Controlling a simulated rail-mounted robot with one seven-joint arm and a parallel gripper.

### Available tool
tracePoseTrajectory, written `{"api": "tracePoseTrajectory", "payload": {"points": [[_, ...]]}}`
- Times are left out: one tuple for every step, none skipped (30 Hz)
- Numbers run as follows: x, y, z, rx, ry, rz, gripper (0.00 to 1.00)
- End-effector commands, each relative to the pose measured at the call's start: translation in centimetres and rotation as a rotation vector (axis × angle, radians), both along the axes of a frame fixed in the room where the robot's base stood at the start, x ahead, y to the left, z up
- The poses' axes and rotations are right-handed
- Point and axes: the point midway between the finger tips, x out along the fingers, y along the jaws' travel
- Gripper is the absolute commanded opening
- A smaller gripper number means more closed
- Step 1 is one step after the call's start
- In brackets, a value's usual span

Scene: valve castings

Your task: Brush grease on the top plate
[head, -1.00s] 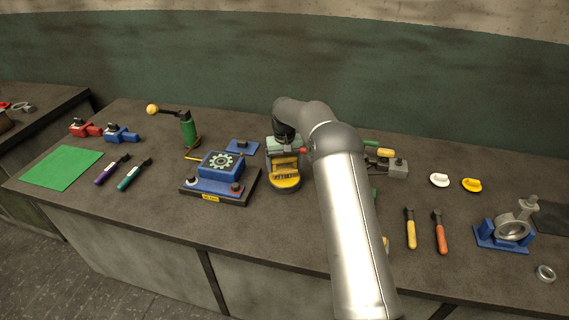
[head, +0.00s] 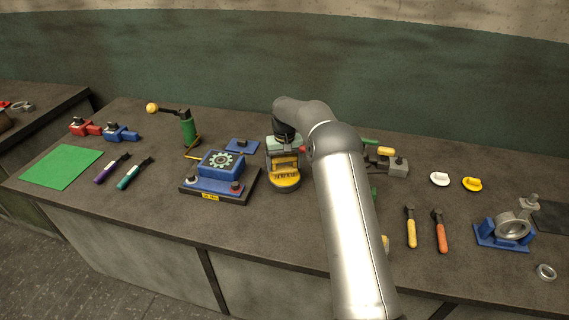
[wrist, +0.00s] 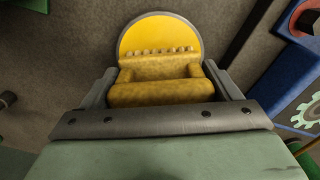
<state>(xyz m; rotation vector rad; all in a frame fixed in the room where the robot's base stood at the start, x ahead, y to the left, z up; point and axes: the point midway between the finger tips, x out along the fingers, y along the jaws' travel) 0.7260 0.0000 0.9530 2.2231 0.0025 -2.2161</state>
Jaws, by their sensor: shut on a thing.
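My gripper (wrist: 163,85) is shut on a yellow block-like piece (wrist: 160,94), which looks like part of a grease brush. A row of small pale bristle-like bumps shows beyond it. They lie over or against a round pot (wrist: 158,24) with a yellow surface and grey rim. Whether they touch cannot be told. In the head view the pot (head: 286,185) stands right of a blue block (head: 221,164) with a gear emblem on its top plate. This block sits on a dark base with a red and a dark knob. Part of it shows at the wrist view's right edge (wrist: 303,107).
A green pump-like tool (head: 189,130) with a yellow ball stands behind the block, near a small blue plate (head: 242,146). A green mat (head: 62,167) and two dark-headed tools lie left. Yellow and orange tools and a blue fixture (head: 502,236) lie right. My arm hides the middle.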

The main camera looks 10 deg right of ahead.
Motion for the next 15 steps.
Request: {"api": "tracePoseTrajectory", "payload": {"points": [[-0.04, 0.0, -0.13, 0.0, 0.002, 0.0, 0.65], [-0.04, 0.0, -0.13, 0.0, 0.002, 0.0, 0.65], [-0.04, 0.0, -0.14, 0.0, 0.002, 0.0, 0.65], [-0.04, 0.0, -0.15, 0.0, 0.002, 0.0, 0.65], [-0.05, 0.0, -0.15, 0.0, 0.002, 0.0, 0.65], [-0.05, 0.0, -0.16, 0.0, 0.002, 0.0, 0.65], [-0.05, 0.0, -0.17, 0.0, 0.002, 0.0, 0.65], [-0.06, 0.0, -0.18, 0.0, 0.003, 0.0, 0.65], [-0.06, 0.0, -0.19, 0.0, 0.003, 0.0, 0.65], [-0.06, 0.0, -0.19, 0.0, 0.003, 0.0, 0.65], [-0.06, 0.0, -0.17, 0.0, 0.003, 0.0, 0.65], [-0.06, 0.0, -0.11, 0.0, 0.003, 0.0, 0.65], [-0.06, 0.0, -0.03, 0.0, 0.003, 0.0, 0.65], [-0.06, 0.0, 0.1, 0.0, 0.003, 0.0, 0.65], [-0.06, 0.0, 0.31, 0.0, 0.002, 0.0, 0.65]]}}
